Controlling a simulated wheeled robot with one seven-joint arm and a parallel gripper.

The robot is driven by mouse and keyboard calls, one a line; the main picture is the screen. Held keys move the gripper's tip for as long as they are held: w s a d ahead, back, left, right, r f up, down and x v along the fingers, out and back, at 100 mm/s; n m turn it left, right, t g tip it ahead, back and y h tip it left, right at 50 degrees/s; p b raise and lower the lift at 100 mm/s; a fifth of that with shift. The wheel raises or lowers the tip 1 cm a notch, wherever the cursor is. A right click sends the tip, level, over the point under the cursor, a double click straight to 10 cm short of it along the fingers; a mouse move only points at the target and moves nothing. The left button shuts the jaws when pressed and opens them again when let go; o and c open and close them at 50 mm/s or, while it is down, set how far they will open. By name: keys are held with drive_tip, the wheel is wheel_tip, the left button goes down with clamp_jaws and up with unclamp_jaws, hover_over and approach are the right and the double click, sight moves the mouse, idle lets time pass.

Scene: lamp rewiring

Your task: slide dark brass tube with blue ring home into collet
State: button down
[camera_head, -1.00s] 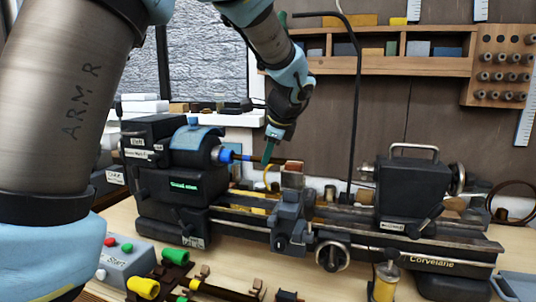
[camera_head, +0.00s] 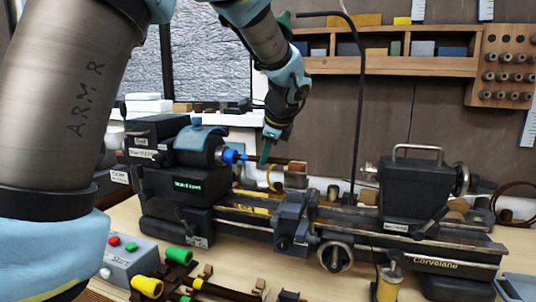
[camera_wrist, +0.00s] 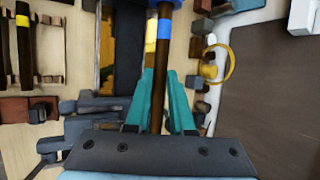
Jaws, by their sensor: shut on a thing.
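The dark brass tube (camera_wrist: 156,70) runs up the middle of the wrist view between the teal fingers of my gripper (camera_wrist: 160,105), which is shut on it. Its blue ring (camera_wrist: 164,28) shows ahead of the fingers, and a blue part at the top edge lies beyond it. In the head view my gripper (camera_head: 265,152) holds the tube level at the lathe's headstock. The blue ring there (camera_head: 243,157) is close beside the blue collet nose (camera_head: 229,156). I cannot tell how deep the tube's end sits in the collet.
The lathe carriage (camera_head: 293,215) and the tailstock (camera_head: 412,190) stand to the right along the bed. A black bent rod (camera_head: 357,110) rises behind the bed. A button box (camera_head: 125,255) and several other tubes (camera_head: 225,292) lie in front.

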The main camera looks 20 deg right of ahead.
drive_tip(key=shift+w+a, duration=0.6)
drive_tip(key=shift+a, duration=0.05)
drive_tip(key=c, duration=0.7)
unclamp_jaws()
drive_tip(key=b+v, duration=0.2)
drive_tip(key=v, duration=0.9)
drive_tip(key=w+a+f+n+g, duration=0.2)
drive_tip(key=a+f+n+g, duration=0.2)
drive_tip(key=a+f+n, duration=1)
drive_tip(key=s+a+f+n, duration=0.3)
drive_tip(key=a+f, duration=0.1)
drive_tip(key=a, duration=0.2)
drive_tip(key=s+a+f+n+g, duration=0.1)
drive_tip(key=s+a+f+n, duration=0.2)
drive_tip(key=a, duration=0.4)
drive_tip(key=s+a+f+n, duration=0.3)
drive_tip(key=a+f+n, duration=0.1)
drive_tip(key=a, duration=0.3)
drive_tip(key=shift+f+g, duration=0.3)
drive_tip(key=shift+f, duration=0.4)
